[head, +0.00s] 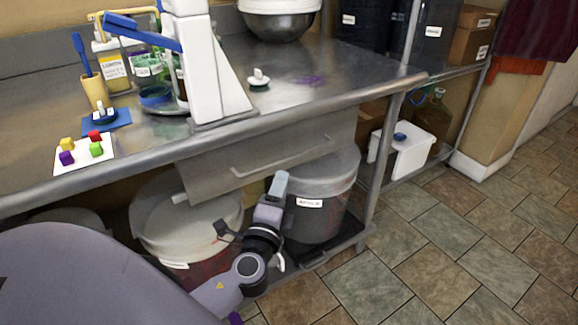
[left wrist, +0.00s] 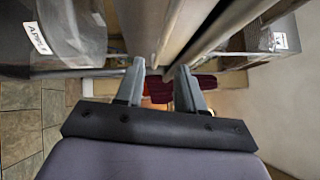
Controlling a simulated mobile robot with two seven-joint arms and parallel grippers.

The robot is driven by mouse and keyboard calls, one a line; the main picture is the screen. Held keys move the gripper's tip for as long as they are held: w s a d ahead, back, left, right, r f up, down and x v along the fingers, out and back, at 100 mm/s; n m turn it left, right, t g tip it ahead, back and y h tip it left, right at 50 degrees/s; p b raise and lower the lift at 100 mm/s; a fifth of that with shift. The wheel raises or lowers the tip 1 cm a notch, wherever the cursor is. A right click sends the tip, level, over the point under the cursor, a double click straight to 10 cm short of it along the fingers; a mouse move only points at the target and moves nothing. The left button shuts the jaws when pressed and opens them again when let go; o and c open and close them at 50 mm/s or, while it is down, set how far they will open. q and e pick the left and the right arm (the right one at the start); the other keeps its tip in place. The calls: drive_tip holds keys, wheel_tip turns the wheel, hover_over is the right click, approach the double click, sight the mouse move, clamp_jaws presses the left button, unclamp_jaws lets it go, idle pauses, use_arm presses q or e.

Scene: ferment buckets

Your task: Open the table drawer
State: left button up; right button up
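The drawer (head: 215,172) is a grey metal front under the table's front edge, with a long bar handle (head: 262,168) across it. I see no clear gap showing it pulled out. My left gripper (head: 280,180) is just below and in front of the handle's middle. In the left wrist view its two fingers (left wrist: 160,78) stand apart with nothing clearly held between them. Long metal bars or edges run just beyond the fingertips there; I cannot tell whether the fingers touch the handle. My right gripper is not in view.
The steel table (head: 330,75) holds a white stand (head: 210,65), bottles and colored cubes. Below are a white bucket (head: 165,215) and a grey labelled bucket (head: 325,215), close to my left arm. A table leg (head: 380,160) stands right of them. Tiled floor (head: 440,240) at right is clear.

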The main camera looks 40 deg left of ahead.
sight(287, 166)
use_arm(q)
drive_tip(key=shift+p+x, duration=0.3)
drive_tip(key=shift+x, duration=3.2)
clamp_jaws()
